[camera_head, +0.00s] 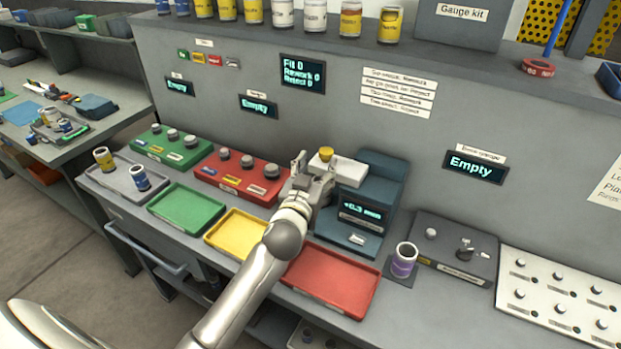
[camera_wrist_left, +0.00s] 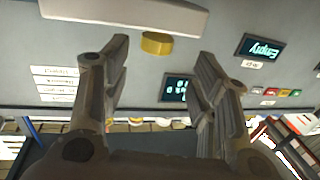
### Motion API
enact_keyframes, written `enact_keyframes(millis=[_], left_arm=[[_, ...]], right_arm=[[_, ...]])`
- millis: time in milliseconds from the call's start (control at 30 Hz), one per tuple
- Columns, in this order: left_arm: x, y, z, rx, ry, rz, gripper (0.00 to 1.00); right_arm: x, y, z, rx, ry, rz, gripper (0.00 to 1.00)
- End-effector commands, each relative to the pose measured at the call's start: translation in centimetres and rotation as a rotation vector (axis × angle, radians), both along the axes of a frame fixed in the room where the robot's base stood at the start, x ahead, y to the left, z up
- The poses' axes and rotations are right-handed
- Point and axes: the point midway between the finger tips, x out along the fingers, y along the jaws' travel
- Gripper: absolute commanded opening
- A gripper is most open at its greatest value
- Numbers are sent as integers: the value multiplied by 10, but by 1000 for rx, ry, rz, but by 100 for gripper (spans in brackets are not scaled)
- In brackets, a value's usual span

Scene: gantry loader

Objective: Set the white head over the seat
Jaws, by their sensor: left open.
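The white head (camera_head: 346,172) is a pale block with a yellow knob (camera_head: 326,153) on its left end. It sits on the blue gauge stand (camera_head: 384,185), whose display reads about +0.3 mm. My left gripper (camera_head: 314,168) is open beside the head's left end. In the left wrist view, the white head (camera_wrist_left: 125,12) is at the top edge and its yellow knob (camera_wrist_left: 156,43) shows beyond and between the open fingers (camera_wrist_left: 162,75); I cannot tell whether they touch. I cannot make out the seat; my gripper and arm cover part of the stand's left side.
Green (camera_head: 188,207), yellow (camera_head: 238,233) and red (camera_head: 331,281) trays lie along the bench front. A purple-banded can (camera_head: 404,260) stands right of the stand, near a dark fixture (camera_head: 455,248). Red (camera_head: 239,176) and green (camera_head: 171,146) knobbed blocks stand behind left.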

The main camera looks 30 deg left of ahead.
Motion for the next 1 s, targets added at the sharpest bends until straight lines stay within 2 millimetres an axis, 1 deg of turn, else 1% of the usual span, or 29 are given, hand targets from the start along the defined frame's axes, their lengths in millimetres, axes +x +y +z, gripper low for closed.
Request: enact_keyframes(millis=[33, 100, 200, 333, 467, 1000], left_arm=[[-11, -2, -2, -2, 3, 0, 55], [-23, -3, -1, -1, 2, 2, 55], [-35, -5, -1, -1, 2, 2, 55], [-45, -6, -1, 1, 2, 2, 55], [-48, -7, 0, 1, 0, 2, 55], [-48, -7, 0, 1, 1, 2, 55]], right_arm=[[0, 0, 0, 0, 0, 0, 40], [0, 0, 0, 0, 0, 0, 40], [0, 0, 0, 0, 0, 0, 40], [0, 0, 0, 0, 0, 0, 40], [0, 0, 0, 0, 0, 0, 40], [1, 0, 0, 0, -1, 0, 40]])
